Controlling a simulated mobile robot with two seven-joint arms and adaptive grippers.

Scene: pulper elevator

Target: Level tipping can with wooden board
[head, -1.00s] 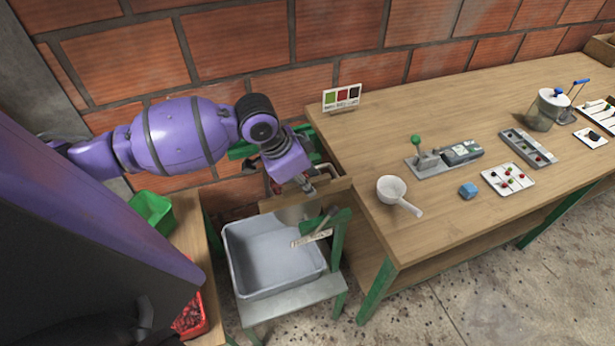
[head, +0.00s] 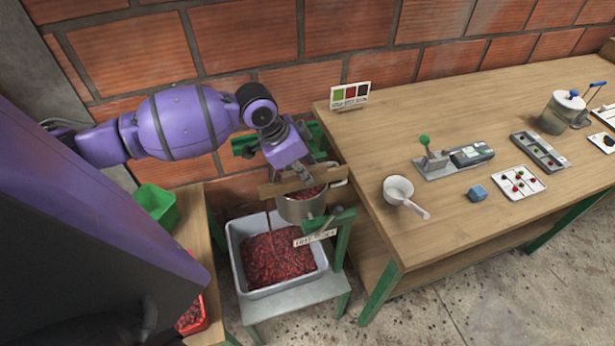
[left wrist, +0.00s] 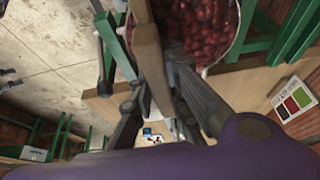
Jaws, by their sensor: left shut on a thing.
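The metal can (head: 302,209), holding red cherries, hangs in the green frame over the white tub. A thin stream of cherries runs from its left side into the tub. In the left wrist view the can (left wrist: 238,28) is full of cherries behind the board. The wooden board (head: 275,187) lies across the top of the can, and it also shows in the left wrist view (left wrist: 148,45). My left gripper (head: 306,173) is shut on the board near the can; its fingers straddle the board in the left wrist view (left wrist: 155,85). My right gripper is in neither view.
The white tub (head: 236,265) stands on a low stand and holds a heap of cherries. A lettered plate (head: 314,237) is in front of the can. The wooden table (head: 370,160) is close on the right, with a white scoop (head: 398,191) near its edge. A green bin (head: 155,207) is left.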

